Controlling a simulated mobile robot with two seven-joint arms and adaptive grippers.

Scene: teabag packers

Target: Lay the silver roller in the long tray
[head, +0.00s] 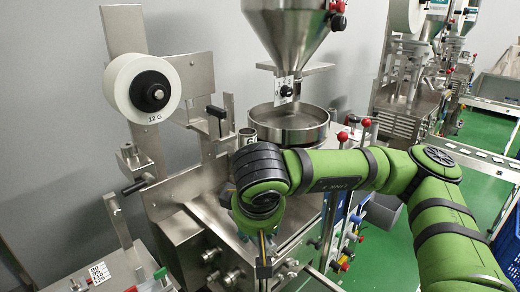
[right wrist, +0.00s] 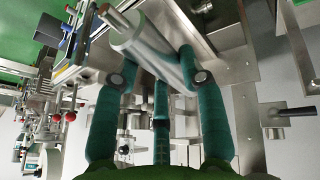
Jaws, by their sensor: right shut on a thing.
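The silver roller (right wrist: 152,48) is a smooth metal cylinder with a thinner, brownish shaft end, seen at the top of the right wrist view. My right gripper (right wrist: 160,77) is shut on it, with dark green fingers on both sides and one between. The roller slants across the fingertips. In the head view my green right arm reaches in from the right, and the right gripper (head: 265,255) points down in front of the nearest packing machine. The roller cannot be made out there. I cannot tell which surface is the long tray. My left gripper is not in view.
The nearest machine carries a white reel (head: 126,86) marked 12 G, a steel hopper (head: 292,30) and a round pan (head: 290,122). Red-knobbed levers (head: 366,123) stand behind my arm. A blue crate (head: 506,240) is at the right edge. Green floor shows between machines.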

